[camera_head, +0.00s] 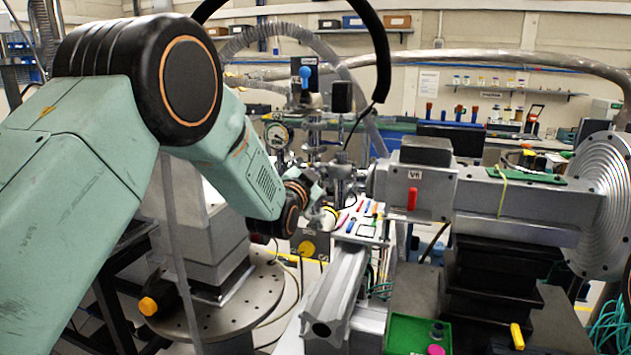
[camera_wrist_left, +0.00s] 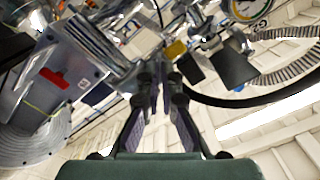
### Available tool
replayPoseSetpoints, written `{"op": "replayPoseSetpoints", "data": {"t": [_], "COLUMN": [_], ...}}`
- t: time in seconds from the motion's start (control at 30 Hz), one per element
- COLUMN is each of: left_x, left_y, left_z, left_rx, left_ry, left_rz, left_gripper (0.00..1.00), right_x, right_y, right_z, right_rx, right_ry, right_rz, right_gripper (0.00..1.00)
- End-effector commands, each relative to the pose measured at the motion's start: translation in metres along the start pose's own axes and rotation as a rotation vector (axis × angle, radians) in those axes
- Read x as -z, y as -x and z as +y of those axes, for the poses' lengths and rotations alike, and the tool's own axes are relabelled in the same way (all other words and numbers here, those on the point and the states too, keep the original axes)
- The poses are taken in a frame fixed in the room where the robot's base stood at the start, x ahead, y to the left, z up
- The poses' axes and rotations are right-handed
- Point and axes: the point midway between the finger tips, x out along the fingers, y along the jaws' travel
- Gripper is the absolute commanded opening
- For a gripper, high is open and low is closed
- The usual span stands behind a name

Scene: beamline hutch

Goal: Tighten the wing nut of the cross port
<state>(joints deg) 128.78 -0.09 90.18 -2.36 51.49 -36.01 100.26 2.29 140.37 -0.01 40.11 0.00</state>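My left arm reaches in from the left in the head view. Its wrist hides most of my left gripper (camera_head: 322,196) there, beside the metal vacuum fittings of the cross port (camera_head: 342,170). In the left wrist view the two dark fingers of the gripper (camera_wrist_left: 158,82) stand apart with a gap between their tips. Shiny metal fittings (camera_wrist_left: 150,45) lie beyond the tips. I cannot make out the wing nut for certain in either view, nor whether a finger touches anything. My right gripper is in neither view.
A grey valve body with a red handle (camera_head: 412,199) and a large round flange (camera_head: 605,195) stand to the right. A metal rail (camera_head: 335,297) runs forward below the fittings. A green tray (camera_head: 405,335) lies at the front. A round perforated plate (camera_head: 225,310) is below my arm.

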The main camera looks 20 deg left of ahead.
Motion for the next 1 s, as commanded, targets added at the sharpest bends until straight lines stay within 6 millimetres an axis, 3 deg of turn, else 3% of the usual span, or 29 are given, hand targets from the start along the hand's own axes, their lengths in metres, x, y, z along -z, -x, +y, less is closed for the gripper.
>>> {"op": "replayPoseSetpoints", "data": {"t": [1.0], "left_x": [-0.004], "left_y": [0.001], "left_z": [0.006], "left_rx": [-0.003], "left_ry": [-0.966], "left_rz": [0.001], "left_gripper": [0.0], "right_x": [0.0], "right_y": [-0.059], "right_z": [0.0], "right_rx": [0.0], "right_ry": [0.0], "right_rz": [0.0], "right_gripper": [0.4]}}
